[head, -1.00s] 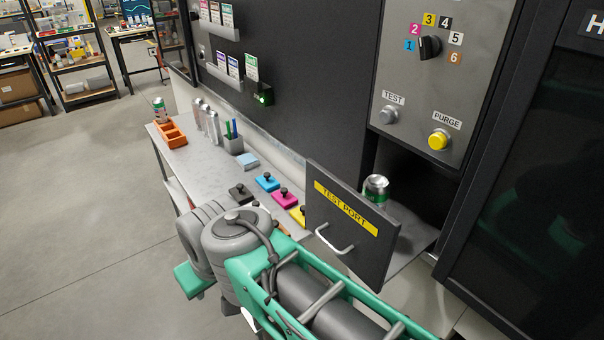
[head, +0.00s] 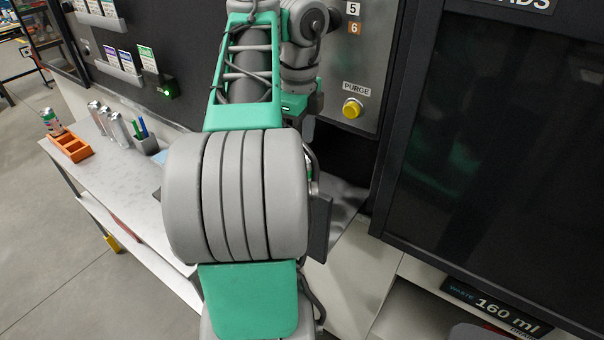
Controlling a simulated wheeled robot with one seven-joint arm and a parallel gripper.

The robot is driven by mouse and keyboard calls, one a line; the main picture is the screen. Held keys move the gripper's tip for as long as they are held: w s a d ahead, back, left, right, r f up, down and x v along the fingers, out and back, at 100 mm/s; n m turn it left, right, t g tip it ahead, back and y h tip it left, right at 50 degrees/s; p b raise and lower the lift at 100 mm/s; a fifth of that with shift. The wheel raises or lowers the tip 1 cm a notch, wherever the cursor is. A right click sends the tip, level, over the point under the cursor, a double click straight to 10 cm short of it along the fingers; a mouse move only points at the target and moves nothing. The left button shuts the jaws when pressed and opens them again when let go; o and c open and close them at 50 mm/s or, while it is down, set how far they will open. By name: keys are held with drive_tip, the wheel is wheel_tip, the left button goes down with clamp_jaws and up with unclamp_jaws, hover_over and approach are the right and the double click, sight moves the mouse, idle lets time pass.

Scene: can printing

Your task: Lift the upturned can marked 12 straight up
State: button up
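My arm fills the middle of the head view and stands in front of the test port. My gripper (head: 301,122) points down over the port area; its fingers are mostly hidden behind my own arm, so I cannot see whether they are open or shut. The can in the test port is hidden behind the arm, except perhaps for a thin light-and-green sliver at the arm's right edge. No number 12 can be read. The test port door (head: 320,228) shows only as a dark edge right of the arm.
On the bench (head: 112,178) at left are an orange rack (head: 70,147) with a green-and-white can (head: 51,121), several silver cans (head: 108,122) and a pen cup (head: 146,144). The yellow purge button (head: 352,108) is right of the gripper. A dark cabinet (head: 490,150) stands at right.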

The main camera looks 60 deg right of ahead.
drive_tip(key=f+b, duration=0.1)
drive_tip(key=f, duration=0.1)
drive_tip(key=s+f+b, duration=0.1)
drive_tip(key=b, duration=0.1)
drive_tip(key=shift+s+f, duration=0.1)
drive_tip(key=shift+f, duration=0.3)
drive_tip(key=f+b, duration=0.4)
drive_tip(key=f, duration=0.1)
drive_tip(key=shift+w+d+b, duration=0.2)
drive_tip(key=shift+w+b, duration=0.05)
drive_tip(key=shift+b, duration=0.1)
drive_tip(key=shift+r, duration=0.2)
drive_tip(key=c, duration=1.4)
wheel_tip(320, 180, up, 10)
drive_tip(key=p, duration=0.9)
